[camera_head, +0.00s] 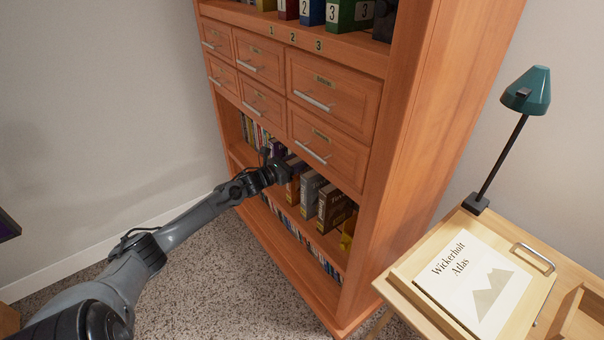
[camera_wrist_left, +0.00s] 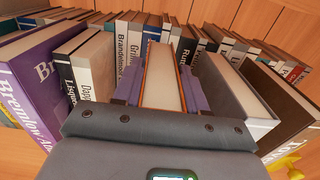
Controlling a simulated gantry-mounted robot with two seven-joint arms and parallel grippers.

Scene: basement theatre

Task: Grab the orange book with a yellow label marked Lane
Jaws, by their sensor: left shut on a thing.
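An orange-covered book (camera_wrist_left: 164,78) stands on the shelf in the left wrist view, its pale page edges facing up. My left gripper (camera_wrist_left: 162,92) is shut on it, with one purple-grey finger on each side. In the head view my left gripper (camera_head: 284,172) reaches into the open shelf below the drawers, and an orange-brown spine (camera_head: 293,188) shows just under it. The yellow label and the word Lane cannot be seen. My right gripper is not in view.
A grey book (camera_head: 310,192) and a brown book (camera_head: 335,207) stand to the right. Drawers (camera_head: 320,95) lie above. A wooden table (camera_head: 560,262) holds an atlas and a lamp.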

